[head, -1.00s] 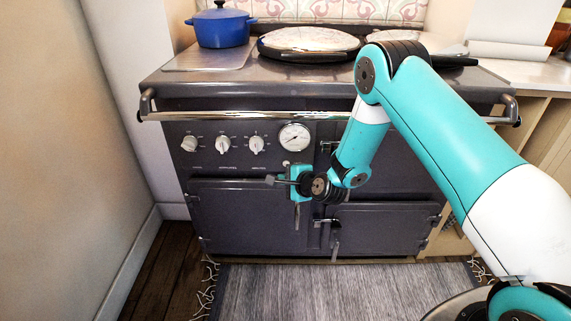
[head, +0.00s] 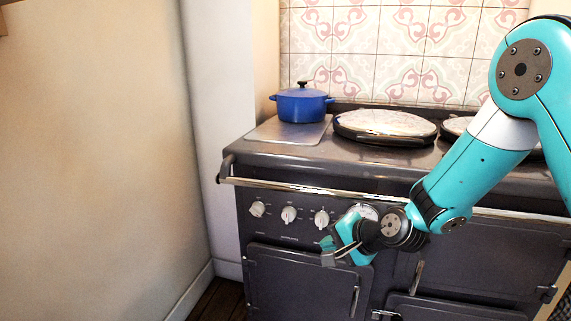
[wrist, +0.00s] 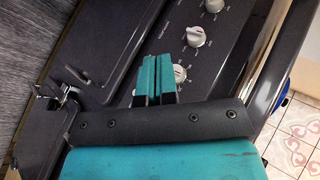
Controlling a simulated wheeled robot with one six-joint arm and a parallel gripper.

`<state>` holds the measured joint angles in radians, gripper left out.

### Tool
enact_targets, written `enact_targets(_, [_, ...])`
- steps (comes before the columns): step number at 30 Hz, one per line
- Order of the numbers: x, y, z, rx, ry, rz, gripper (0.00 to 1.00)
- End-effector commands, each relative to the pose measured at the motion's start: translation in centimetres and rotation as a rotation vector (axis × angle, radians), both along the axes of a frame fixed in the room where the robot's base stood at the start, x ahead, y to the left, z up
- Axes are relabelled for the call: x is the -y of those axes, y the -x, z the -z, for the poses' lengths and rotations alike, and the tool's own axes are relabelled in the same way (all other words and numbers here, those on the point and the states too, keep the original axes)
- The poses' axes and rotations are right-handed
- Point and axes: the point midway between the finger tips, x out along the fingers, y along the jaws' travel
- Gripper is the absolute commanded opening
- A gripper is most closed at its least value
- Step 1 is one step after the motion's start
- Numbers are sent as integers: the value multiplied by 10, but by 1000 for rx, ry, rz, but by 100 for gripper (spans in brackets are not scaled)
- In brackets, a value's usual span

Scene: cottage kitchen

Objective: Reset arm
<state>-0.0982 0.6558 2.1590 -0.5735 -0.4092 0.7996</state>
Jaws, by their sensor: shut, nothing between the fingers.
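My gripper (head: 328,252) is in front of the range cooker (head: 270,166), near the control knobs and the upper oven doors. In the wrist view my gripper (wrist: 155,72) has its two teal fingers together with nothing between them. My arm comes in from the right of the head view, bent at the elbow. The dial gauge (head: 364,211) is partly hidden behind the gripper.
A blue lidded pot (head: 301,105) stands on the steel plate at the cooker's back left. Two round hob lids (head: 386,122) lie to its right. A chrome rail (head: 300,187) runs along the front edge. A bare wall (head: 95,160) is on the left.

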Motion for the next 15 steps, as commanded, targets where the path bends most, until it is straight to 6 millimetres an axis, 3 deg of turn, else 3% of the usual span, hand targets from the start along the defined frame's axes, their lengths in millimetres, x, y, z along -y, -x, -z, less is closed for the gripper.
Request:
enact_targets(1, [-8,21,-26,19,64,-106,0])
enact_targets(6, [-16,105,-84,53,292,-474,0])
enact_targets(9, [-11,155,-106,70,405,-669,0])
enact_targets(15, [7,234,-129,93,559,-967,0])
